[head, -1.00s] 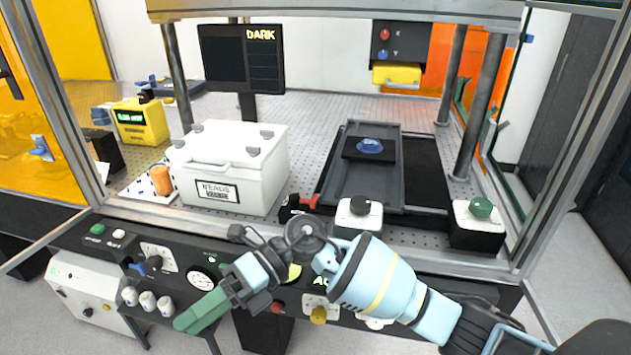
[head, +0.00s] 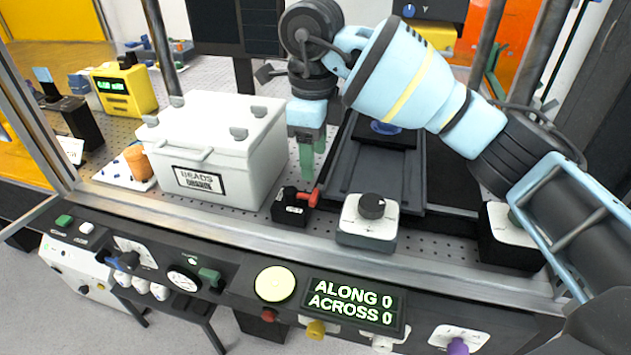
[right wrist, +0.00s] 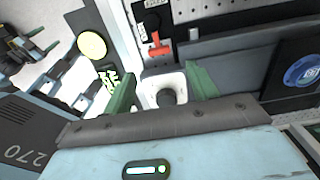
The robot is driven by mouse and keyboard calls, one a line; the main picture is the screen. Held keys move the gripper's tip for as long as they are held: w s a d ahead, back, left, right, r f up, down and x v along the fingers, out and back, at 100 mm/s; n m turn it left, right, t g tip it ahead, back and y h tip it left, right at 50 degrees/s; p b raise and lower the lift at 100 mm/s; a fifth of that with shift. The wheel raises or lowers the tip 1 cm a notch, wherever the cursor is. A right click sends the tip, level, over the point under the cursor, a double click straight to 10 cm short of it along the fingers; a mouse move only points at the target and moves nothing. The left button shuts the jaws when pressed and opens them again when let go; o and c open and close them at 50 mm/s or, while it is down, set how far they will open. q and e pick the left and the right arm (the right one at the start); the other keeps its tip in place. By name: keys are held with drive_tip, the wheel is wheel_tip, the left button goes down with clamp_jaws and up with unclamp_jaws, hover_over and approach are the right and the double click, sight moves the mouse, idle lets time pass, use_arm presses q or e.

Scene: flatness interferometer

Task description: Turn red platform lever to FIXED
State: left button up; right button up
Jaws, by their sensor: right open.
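The red lever (head: 308,196) sits on a small black block (head: 290,212) at the front of the perforated bed, between the white box and the dark tray. It also shows in the right wrist view (right wrist: 158,46), beyond the fingers. My right gripper (head: 308,160) points down with its green fingers just above and behind the lever in the picture. In the right wrist view its fingers (right wrist: 162,88) are apart with nothing held between them; the lever lies outside the gap.
A white box with a beads label (head: 215,150) stands left of the lever. A white block with a black knob (head: 369,220) stands close on its right. The dark tray (head: 350,175) lies behind. A metal rail and a panel with an ALONG 0, ACROSS 0 display (head: 350,303) run along the front.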

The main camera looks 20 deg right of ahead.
sight(314, 194)
drive_tip(key=shift+s+f, duration=0.1)
drive_tip(key=shift+f, duration=3.8)
drive_tip(key=c, duration=1)
